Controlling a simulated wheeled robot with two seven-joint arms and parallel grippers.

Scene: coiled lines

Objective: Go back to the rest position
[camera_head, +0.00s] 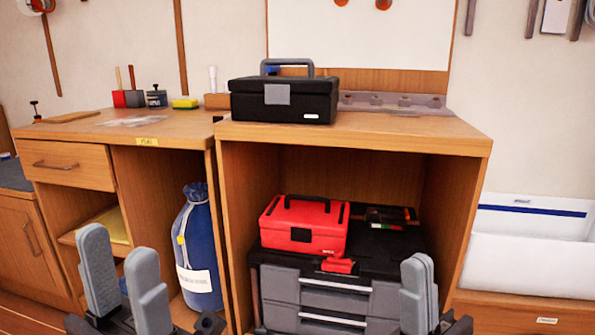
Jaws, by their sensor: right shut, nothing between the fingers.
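My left gripper (124,275) is at the lower left, its two grey fingers upright and apart with nothing between them. It is in front of the left wooden workbench. My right gripper (418,290) is at the lower right, its fingers pressed together and empty. It shows in front of the grey drawer unit (312,296) and the opening of the right wooden cabinet (455,220). Neither gripper holds anything. The lower parts of both grippers are cut off by the bottom edge.
A black toolbox (284,100) stands on the cabinet top. A red toolbox (304,224) sits on the drawer unit inside. A blue bag (197,245) stands under the workbench (180,128). A white bin (530,262) is at the right. Free room lies between my grippers.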

